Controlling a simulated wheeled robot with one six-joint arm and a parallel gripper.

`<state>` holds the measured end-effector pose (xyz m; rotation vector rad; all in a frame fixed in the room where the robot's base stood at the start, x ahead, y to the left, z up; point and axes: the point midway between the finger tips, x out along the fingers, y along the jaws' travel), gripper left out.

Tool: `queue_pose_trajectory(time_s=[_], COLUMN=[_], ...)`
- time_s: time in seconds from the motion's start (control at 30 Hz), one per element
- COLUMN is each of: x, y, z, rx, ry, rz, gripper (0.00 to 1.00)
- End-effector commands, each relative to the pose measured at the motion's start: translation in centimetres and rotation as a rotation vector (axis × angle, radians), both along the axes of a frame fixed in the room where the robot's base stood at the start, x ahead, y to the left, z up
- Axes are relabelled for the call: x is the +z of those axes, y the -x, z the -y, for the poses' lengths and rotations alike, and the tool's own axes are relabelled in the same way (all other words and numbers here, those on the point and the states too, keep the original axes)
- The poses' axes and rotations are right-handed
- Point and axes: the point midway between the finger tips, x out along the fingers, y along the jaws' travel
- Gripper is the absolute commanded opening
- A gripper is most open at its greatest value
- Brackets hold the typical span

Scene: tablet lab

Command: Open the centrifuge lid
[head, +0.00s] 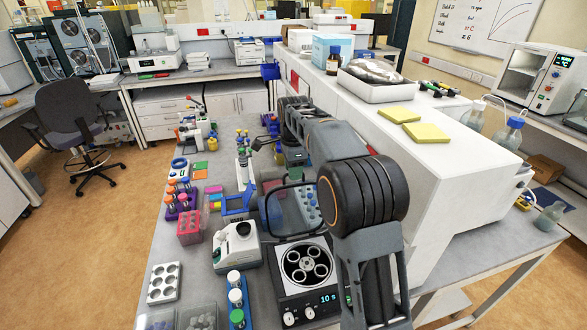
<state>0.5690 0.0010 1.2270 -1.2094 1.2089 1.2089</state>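The centrifuge (305,277) is a dark box at the front of the bench, with a round rotor, white knobs and a display reading "10 s". Its clear, dark-rimmed lid (290,211) appears raised at the back edge, and the rotor shows uncovered. My arm stands along the right side of the centrifuge and reaches away over the bench. My gripper (264,143) seems to be at the far end of the arm, beyond the lid and apart from it. It is small and partly hidden, so its opening is unclear.
A white device (237,247) and a row of capped tubes (236,300) stand left of the centrifuge. Tube racks (190,226) and a white well plate (164,282) are farther left. A raised white shelf (440,160) borders the bench on the right.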

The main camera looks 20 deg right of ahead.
Motion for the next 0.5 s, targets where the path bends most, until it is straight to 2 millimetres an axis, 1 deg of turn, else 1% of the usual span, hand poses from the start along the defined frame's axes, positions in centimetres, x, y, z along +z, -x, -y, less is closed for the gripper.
queue_pose_trajectory(time_s=[0.17, 0.5], x=[-0.01, 0.02], y=[0.00, -0.01], z=[0.00, 0.00], rx=[0.000, 0.000], ry=[0.000, 0.000], rz=[0.000, 0.000], gripper=[0.35, 0.02])
